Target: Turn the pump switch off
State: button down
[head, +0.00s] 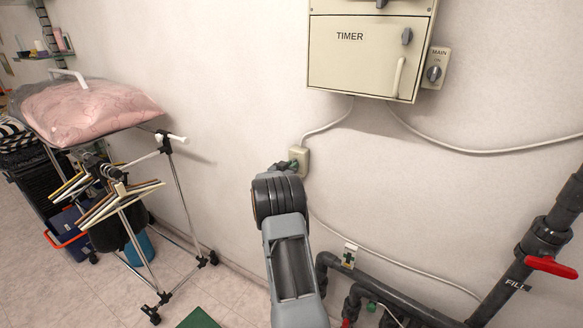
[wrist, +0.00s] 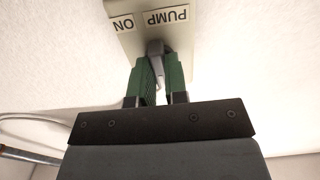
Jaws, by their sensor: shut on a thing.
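The pump switch is a small beige box (head: 303,157) on the wall, below the timer cabinet. In the wrist view its plate (wrist: 184,36) carries the labels PUMP and ON, which appear upside down. A grey switch lever (wrist: 155,47) stands out from the plate. My gripper (wrist: 157,66) has its green fingers on either side of the lever and is shut on it. In the head view my gripper (head: 288,168) is at the box's left side, partly hidden by my wrist. I cannot tell the lever's exact setting.
The timer cabinet (head: 362,50) and a MAIN switch (head: 434,73) are above. Dark pipes with a red valve handle (head: 551,266) run at the lower right. A hanger rack (head: 135,215) with a pink bag (head: 85,110) stands at left. Wall around the switch is mostly clear.

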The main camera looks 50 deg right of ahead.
jog(key=shift+f, duration=0.1)
jog(key=c, duration=1.1)
grip_release()
jog(key=shift+c, duration=0.2)
jog(key=b+v, duration=0.3)
jog(key=v, duration=1)
jog(key=shift+a+b, duration=0.4)
